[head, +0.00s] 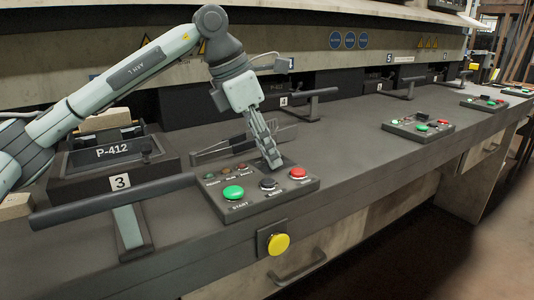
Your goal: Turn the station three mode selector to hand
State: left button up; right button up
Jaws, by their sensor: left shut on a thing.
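The station three control panel (214,204) sits on the bench near a plate marked 3. It has a green START button (233,193), a black button (268,184) and a red button (298,173) along its front. Several small indicators with labels sit along its back left. My left gripper (274,164) reaches down to the back right of the panel, fingers pointing down. It is shut on the mode selector, which the fingertips hide, so its setting cannot be read. My right gripper is not in view.
A dark bar handle (112,201) stands left of the panel. A bin marked P-412 (112,160) is behind it. A yellow button (278,244) is on the bench front. Another panel (419,127) lies farther right, with clear bench between.

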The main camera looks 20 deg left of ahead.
pick_arm(q)
jog(key=shift+s+d+n+t+y+b, duration=0.15)
jog(key=shift+n+t+y+b, duration=0.25)
jog(key=shift+n, duration=0.9)
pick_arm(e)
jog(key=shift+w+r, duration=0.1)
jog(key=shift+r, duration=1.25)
pick_arm(q)
jog(key=o, duration=1.2)
jog(key=shift+c, duration=0.2)
jog(key=shift+r, duration=0.2)
jog(key=v, duration=1.1)
jog(key=shift+r, duration=0.35)
jog(key=shift+s, duration=0.1)
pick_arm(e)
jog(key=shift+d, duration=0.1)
